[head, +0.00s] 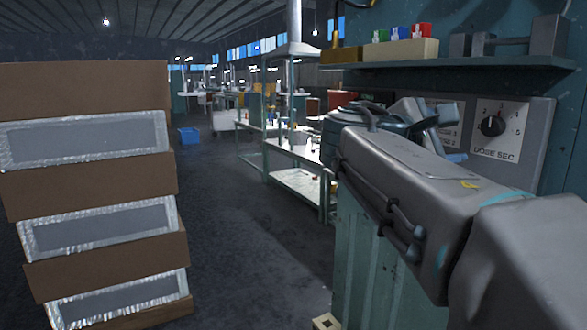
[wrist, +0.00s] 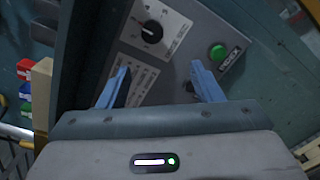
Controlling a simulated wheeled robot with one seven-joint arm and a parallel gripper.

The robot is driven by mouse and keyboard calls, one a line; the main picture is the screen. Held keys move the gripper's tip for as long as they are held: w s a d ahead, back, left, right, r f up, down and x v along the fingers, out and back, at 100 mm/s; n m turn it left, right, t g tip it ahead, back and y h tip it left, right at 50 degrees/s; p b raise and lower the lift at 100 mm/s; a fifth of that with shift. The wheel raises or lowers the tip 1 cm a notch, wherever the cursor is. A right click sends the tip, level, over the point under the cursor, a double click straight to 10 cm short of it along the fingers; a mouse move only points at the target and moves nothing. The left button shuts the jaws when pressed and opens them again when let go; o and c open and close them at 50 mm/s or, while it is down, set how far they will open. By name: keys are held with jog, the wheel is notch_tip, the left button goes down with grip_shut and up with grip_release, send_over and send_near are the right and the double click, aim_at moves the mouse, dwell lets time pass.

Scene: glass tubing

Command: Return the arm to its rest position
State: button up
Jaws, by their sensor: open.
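My gripper shows in the wrist view (wrist: 161,76) with its two blue fingers spread well apart and nothing between them. In the head view my gripper (head: 447,128) is partly hidden behind my own grey arm, which reaches in from the right. The fingers are in front of a grey control panel (head: 540,115) with a black dial (head: 493,124) marked DOSE SEC. The wrist view shows the panel's dial (wrist: 151,32) and a green button (wrist: 218,52) beyond the fingers. I cannot tell whether a finger touches the panel.
A shelf (head: 480,75) above the panel holds a tan block (head: 400,49) with red, green and blue items. Stacked brown boxes with grey-faced panels (head: 85,135) stand at left. A blue bin (head: 189,135) is on the floor. The middle floor (head: 240,240) is clear; workbenches stand beyond.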

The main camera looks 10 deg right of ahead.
jog(key=s+a+f+m+g+y+p, duration=0.1)
jog(key=s+a+f+m+y, duration=0.2)
jog(key=f, duration=0.8)
jog(key=s+a+f+m+g+y+p, duration=0.1)
jog(key=s+a+f+m+y, duration=0.3)
jog(key=f, duration=0.8)
jog(key=s+a+f+m+g+y+p, duration=0.1)
jog(key=s+a+f+m+y, duration=0.3)
jog(key=a+f+y, duration=0.5)
notch_tip(320, 180, down, 3)
jog(key=s, duration=0.2)
jog(key=shift+s+a+g+p, duration=0.3)
jog(key=shift+g+p, duration=0.05)
jog(key=shift+g, duration=0.05)
